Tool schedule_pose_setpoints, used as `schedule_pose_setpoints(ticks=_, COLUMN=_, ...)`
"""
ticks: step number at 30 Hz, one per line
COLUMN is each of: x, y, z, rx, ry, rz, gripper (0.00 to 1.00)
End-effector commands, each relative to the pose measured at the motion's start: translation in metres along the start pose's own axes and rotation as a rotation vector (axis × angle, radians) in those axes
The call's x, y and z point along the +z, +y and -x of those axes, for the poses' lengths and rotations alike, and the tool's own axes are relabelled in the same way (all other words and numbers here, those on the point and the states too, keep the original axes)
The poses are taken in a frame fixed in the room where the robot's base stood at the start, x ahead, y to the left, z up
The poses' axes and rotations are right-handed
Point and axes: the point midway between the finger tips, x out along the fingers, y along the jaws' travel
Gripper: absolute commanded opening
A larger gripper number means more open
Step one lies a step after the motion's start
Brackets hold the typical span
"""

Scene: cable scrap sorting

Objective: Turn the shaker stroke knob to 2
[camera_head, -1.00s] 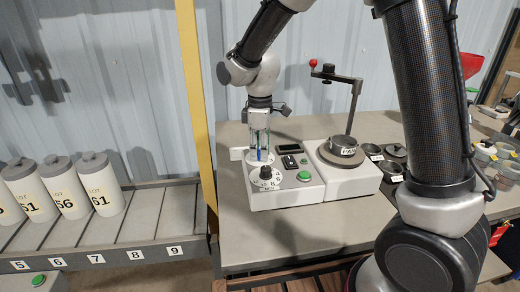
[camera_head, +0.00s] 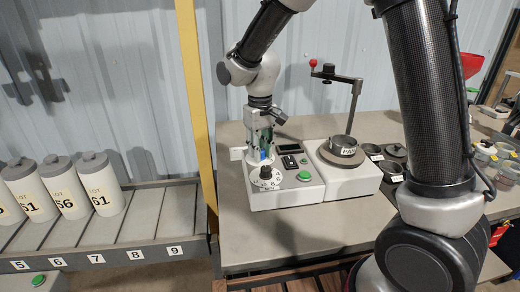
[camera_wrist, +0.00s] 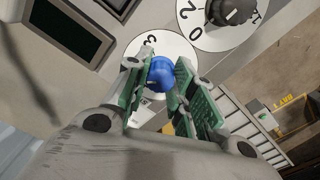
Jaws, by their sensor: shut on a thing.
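The shaker's white control box (camera_head: 268,203) stands on the bench in the head view. A blue knob (camera_wrist: 160,73) sits on a white dial (camera_wrist: 178,47) in the wrist view; a 3 shows on this dial, and other marks are hidden. My gripper (camera_wrist: 161,80) has its green-padded fingers on both sides of the blue knob, shut on it. In the head view, my gripper (camera_head: 262,157) points down behind a black knob (camera_head: 266,172). This black knob also shows in the wrist view (camera_wrist: 230,10), on a separate dial. I cannot read the blue knob's pointer.
A small display (camera_head: 288,149) and a green button (camera_head: 304,176) are close by on the box. A pan (camera_head: 343,149) with an upright post and a red-tipped arm stands to the right. Lot canisters (camera_head: 103,187) stand on a rack at left. The bench front is clear.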

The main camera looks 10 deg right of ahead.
Motion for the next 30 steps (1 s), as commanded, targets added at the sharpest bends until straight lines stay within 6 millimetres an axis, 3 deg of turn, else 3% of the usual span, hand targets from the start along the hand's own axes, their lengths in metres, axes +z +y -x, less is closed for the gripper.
schedule_pose_setpoints(ticks=12, x=0.0004, y=0.0002, z=0.0002, rx=0.001, ry=-0.001, rz=-0.163, gripper=0.01)
schedule_pose_setpoints(ticks=27, x=0.0004, y=0.0001, z=0.0001, rx=0.000, ry=-0.001, rz=-0.179, gripper=0.01)
schedule_pose_setpoints(ticks=28, x=0.0004, y=0.0001, z=0.0001, rx=0.000, ry=-0.001, rz=-0.179, gripper=0.28)
schedule_pose_setpoints(ticks=30, x=0.0004, y=0.0001, z=0.0001, rx=0.000, ry=-0.001, rz=-0.179, gripper=0.41)
